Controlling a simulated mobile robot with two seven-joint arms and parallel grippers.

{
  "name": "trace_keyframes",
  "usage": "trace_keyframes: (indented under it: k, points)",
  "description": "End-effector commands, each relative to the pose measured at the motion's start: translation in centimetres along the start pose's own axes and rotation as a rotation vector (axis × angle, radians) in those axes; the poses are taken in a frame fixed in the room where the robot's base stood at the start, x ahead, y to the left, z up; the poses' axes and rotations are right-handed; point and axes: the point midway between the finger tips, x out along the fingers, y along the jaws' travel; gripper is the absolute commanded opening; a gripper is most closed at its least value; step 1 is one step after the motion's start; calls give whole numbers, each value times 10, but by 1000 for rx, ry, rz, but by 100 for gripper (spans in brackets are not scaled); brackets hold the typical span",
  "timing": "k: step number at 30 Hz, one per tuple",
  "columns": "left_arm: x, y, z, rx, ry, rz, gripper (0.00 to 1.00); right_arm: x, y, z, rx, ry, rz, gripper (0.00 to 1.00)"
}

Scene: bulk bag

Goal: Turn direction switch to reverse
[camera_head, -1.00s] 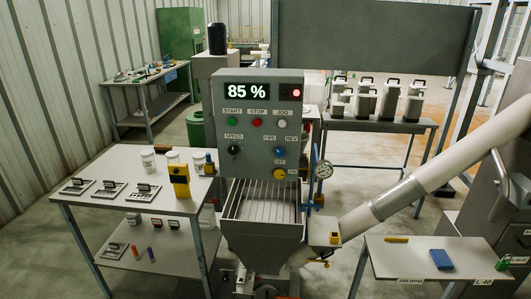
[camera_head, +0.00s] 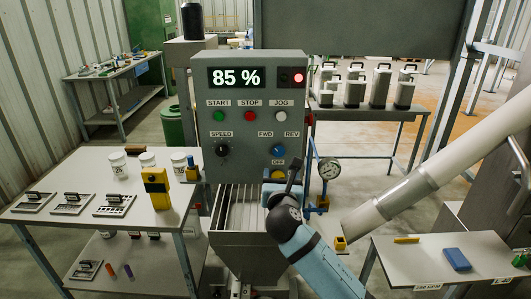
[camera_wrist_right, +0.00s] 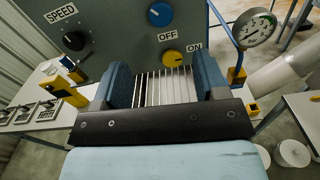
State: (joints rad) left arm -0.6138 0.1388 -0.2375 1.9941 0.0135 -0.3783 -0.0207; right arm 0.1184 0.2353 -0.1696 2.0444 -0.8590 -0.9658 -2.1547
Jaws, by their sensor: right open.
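The direction switch (camera_head: 278,151) is a round blue knob on the grey control panel (camera_head: 242,162), below the FWD and REV labels. It also shows at the top edge of the right wrist view (camera_wrist_right: 159,14). Which way its small pale mark points is too small to tell. My right gripper (camera_head: 282,181) is open and empty, just below the switch and in front of the yellow OFF/ON knob (camera_wrist_right: 172,59). In the wrist view its two blue fingers (camera_wrist_right: 165,82) stand apart, and the switch lies beyond them, untouched. My left gripper is not in view.
The black speed knob (camera_head: 222,150) is left of the switch. A hopper with a grate (camera_head: 228,218) sits below the panel. A pressure gauge (camera_head: 328,168) stands close on the right, beside a sloping pipe (camera_head: 432,166). A side table (camera_head: 60,208) is on the left.

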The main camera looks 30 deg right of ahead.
Motion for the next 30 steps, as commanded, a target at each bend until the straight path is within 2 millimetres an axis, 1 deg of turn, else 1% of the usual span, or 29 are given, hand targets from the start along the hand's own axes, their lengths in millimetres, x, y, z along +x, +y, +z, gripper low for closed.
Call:
trace_keyframes:
  k: [12,15,18,21,25,30]
  points:
    - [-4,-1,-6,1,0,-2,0,85,0,1,4,1,0,67]
    - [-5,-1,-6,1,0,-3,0,102,0,0,4,2,0,67]
    - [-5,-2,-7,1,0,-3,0,114,0,0,4,1,1,67]
    - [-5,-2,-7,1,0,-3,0,122,0,0,4,2,1,67]
    - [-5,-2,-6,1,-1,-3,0,126,0,0,5,1,3,67]
    - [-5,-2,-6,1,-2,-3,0,127,0,0,5,1,3,67]
